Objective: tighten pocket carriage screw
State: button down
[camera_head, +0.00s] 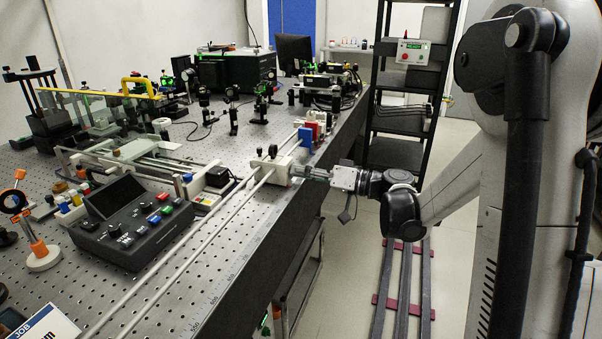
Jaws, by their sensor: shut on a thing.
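The pocket carriage (272,172) is a pale block riding on two long parallel rods (235,197) along the right part of the bench. Dark knobs show on its top. My gripper (303,172) reaches in from the right at the bench edge, level with the carriage's right side. Its fingers are shut on a small part at that side, which seems to be the carriage screw. The fingers hide most of the screw, so its turn and seating cannot be told.
A blue block (305,138) and a red block stand just behind the carriage. A black control box (132,222) with coloured buttons sits to the left on the perforated bench (200,305). Optics crowd the back. The aisle right of the bench holds floor rails (403,290).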

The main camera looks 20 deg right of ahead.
jog(key=m, duration=0.5)
jog(key=shift+m, duration=0.3)
jog(key=m+b, duration=0.1)
jog(key=m, duration=1.2)
jog(key=shift+m, duration=0.4)
jog(key=c, duration=1.7)
grip_release()
